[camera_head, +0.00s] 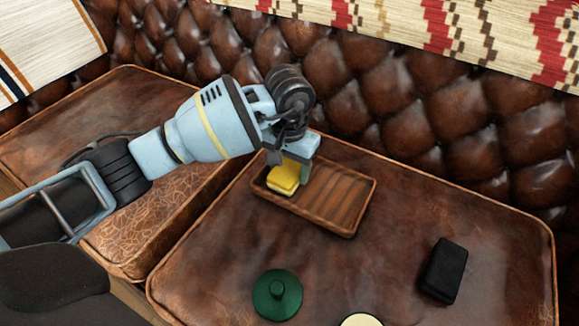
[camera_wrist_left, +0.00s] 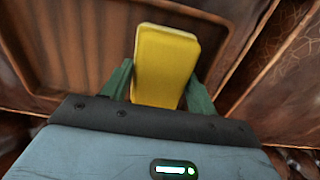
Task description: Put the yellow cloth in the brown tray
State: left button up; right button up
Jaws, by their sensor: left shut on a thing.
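The yellow cloth (camera_head: 284,181) is a small folded block at the left end of the brown tray (camera_head: 343,229). My left gripper (camera_head: 290,168) comes down over that end of the tray and is shut on the cloth. In the left wrist view the yellow cloth (camera_wrist_left: 165,62) sits between the two green fingers of my left gripper (camera_wrist_left: 158,90), with the ribbed brown tray (camera_wrist_left: 75,45) behind it. I cannot tell whether the cloth touches the tray floor. My right gripper is not in view.
The tray lies on a brown leather seat (camera_head: 400,280). A green round lid-like object (camera_head: 277,295), a black block (camera_head: 443,271) and a cream round object (camera_head: 361,320) are nearer the front. A tufted leather backrest (camera_head: 390,90) rises behind. The rest of the tray is empty.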

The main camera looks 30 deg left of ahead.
aim_at(289, 166)
pick_arm(q)
jog(key=shift+f, duration=0.1)
jog(key=shift+f, duration=0.1)
jog(key=o, duration=0.6)
jog(key=shift+r, duration=0.5)
jog(key=shift+r+p, duration=1.75)
jog(key=shift+r, duration=3.95)
